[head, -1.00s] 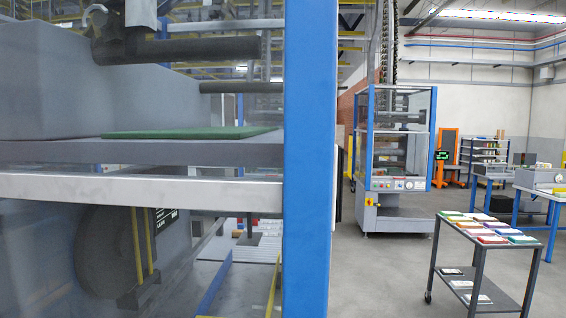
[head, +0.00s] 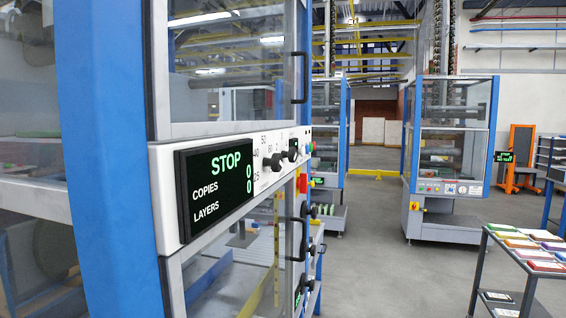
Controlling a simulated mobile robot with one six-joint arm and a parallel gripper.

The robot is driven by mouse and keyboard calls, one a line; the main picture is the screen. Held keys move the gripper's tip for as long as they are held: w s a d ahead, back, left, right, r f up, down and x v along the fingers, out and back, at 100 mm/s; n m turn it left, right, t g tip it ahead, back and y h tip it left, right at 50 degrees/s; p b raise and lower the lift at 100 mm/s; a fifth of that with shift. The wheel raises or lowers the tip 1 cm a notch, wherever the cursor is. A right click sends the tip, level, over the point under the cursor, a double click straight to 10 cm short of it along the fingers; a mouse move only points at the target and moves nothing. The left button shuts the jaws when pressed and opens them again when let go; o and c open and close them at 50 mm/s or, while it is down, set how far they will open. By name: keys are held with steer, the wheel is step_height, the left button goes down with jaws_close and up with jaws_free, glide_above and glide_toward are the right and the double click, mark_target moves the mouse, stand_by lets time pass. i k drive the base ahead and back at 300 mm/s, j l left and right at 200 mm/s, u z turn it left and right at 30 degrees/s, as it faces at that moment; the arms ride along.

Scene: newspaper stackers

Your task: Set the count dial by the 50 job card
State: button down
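A white control panel (head: 262,180) runs along the near blue-framed machine, seen at a steep angle. A dark knob (head: 278,162) sits on it with small printed numbers around it, 50 among them. A second dark knob (head: 292,154) sits just beyond. I cannot tell which one is the count dial or where either points. The black display (head: 215,185) left of the knobs reads STOP, COPIES 0, LAYERS 0. I cannot make out a 50 job card. My gripper is not in view.
Blue posts (head: 112,150) and glazed doors with dark handles (head: 299,78) stand close on the left. A trolley (head: 500,262) with coloured stacks is at the right. A similar machine (head: 446,150) stands farther back. The grey floor (head: 390,275) between is clear.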

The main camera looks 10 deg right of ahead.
mark_target(276, 162)
steer(key=i+l, duration=0.5)
steer(key=l, duration=0.15)
steer(key=i+l, duration=0.95)
steer(key=k+l+u, duration=0.1)
steer(key=l+u, duration=0.3)
steer(key=k+l+u, duration=0.15)
steer(key=l+u, duration=0.25)
steer(key=k+l+u, duration=0.2)
steer(key=l+u, duration=0.2)
steer(key=k+l+u, duration=0.2)
steer(key=l+u, duration=0.2)
steer(key=k+l+u, duration=0.15)
steer(key=k+u, duration=0.25)
steer(key=i, duration=0.1)
